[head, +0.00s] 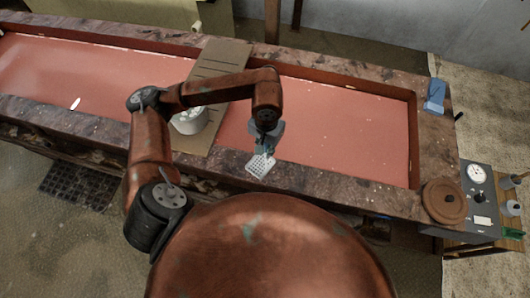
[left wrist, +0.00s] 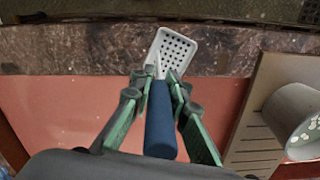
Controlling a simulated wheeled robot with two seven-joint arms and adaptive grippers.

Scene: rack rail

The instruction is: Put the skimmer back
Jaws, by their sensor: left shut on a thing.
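The skimmer (head: 260,165) has a white perforated head and a blue handle. In the head view its head hangs over the near rim of the long trough, below my left gripper (head: 266,148). The left wrist view shows the white head (left wrist: 175,50) pointing away and the blue handle (left wrist: 160,122) between the green fingers. My left gripper (left wrist: 157,88) is shut on the skimmer's handle. In the head view the gripper hides most of the handle. My right gripper is not in view. I cannot make out a rack rail.
A long stone-rimmed trough (head: 340,122) holds reddish liquid. A slatted board (head: 222,58) crosses it, with a grey pot (head: 190,122) of white pieces on it. A blue object (head: 434,95), a round brown lid (head: 443,201) and a gauge box (head: 480,197) are at the right.

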